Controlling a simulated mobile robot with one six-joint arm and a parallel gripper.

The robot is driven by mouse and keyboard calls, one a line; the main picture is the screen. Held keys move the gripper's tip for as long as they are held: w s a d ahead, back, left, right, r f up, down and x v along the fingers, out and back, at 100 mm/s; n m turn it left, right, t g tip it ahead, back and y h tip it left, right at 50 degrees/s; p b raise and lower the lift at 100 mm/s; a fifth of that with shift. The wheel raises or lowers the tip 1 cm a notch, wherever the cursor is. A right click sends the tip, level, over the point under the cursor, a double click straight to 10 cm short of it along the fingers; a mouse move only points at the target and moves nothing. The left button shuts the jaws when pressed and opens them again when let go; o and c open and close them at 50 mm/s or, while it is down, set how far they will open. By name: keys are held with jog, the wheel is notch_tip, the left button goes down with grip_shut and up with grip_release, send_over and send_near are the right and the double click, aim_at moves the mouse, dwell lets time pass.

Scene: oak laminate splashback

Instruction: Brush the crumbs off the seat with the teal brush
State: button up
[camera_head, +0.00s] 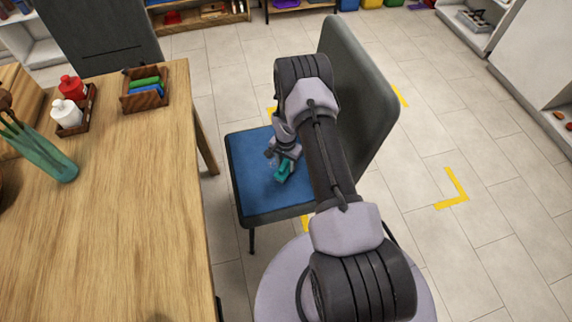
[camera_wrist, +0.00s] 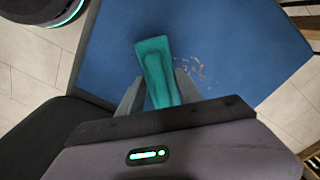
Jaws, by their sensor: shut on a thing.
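The teal brush (camera_wrist: 157,68) is held between the two fingers of my gripper (camera_wrist: 160,90) in the wrist view. In the head view the brush (camera_head: 284,171) shows just below my gripper (camera_head: 280,157), over the seat. The blue seat (camera_head: 251,175) belongs to a dark grey chair; it fills most of the wrist view (camera_wrist: 240,40). Pale crumbs (camera_wrist: 190,67) lie in a small scattered patch on the seat, just right of the brush in the wrist view. Whether the brush touches the seat I cannot tell. My arm hides part of the seat in the head view.
The chair's backrest (camera_head: 362,85) rises right of the seat. A wooden table (camera_head: 135,190) stands to the left, with a wooden box (camera_head: 145,99) and red and white bottles near its far end. Open tiled floor with yellow corner marks (camera_head: 455,190) lies to the right.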

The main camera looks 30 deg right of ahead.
jog(key=shift+r+p, duration=0.35)
jog(key=shift+r, duration=0.4)
jog(key=shift+r+p, duration=1.05)
jog(key=shift+r, duration=1.4)
